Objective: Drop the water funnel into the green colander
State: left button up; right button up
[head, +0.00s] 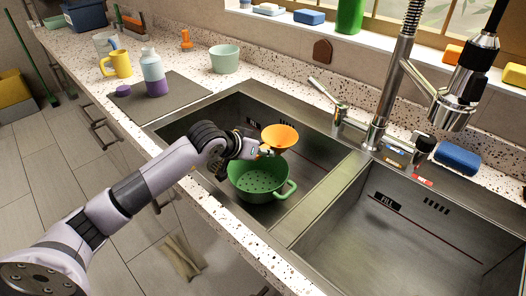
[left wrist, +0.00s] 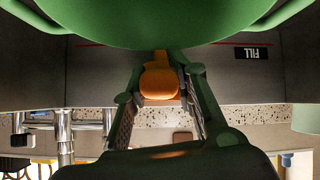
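The orange water funnel (head: 281,135) is at the tip of my left gripper (head: 264,150), wide mouth up, above the far side of the green colander. In the left wrist view the funnel (left wrist: 160,82) sits between the two fingers (left wrist: 160,95), which close in on it. The green colander (head: 262,187), with a perforated bottom and side handles, stands in the left sink basin. It also fills the top of the left wrist view (left wrist: 160,22). My left wrist hides part of its rim. My right gripper is in neither view.
A divider (head: 318,198) separates the left basin from the empty right basin (head: 410,235). The tall faucet (head: 385,95) stands behind them. A mint bowl (head: 224,58), a bottle (head: 153,72) and a yellow mug (head: 117,64) stand on the counter at left.

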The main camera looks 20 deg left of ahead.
pick_arm(q)
jog(key=o, duration=0.5)
jog(key=shift+c, duration=0.2)
jog(key=shift+r, duration=0.15)
jog(key=shift+s+a+r+p, duration=0.1)
jog(key=shift+s+r+p, duration=0.05)
jog(key=shift+r+p, duration=0.75)
jog(key=v, duration=1.1)
jog(key=shift+s+f, duration=0.15)
jog(key=shift+s, duration=0.05)
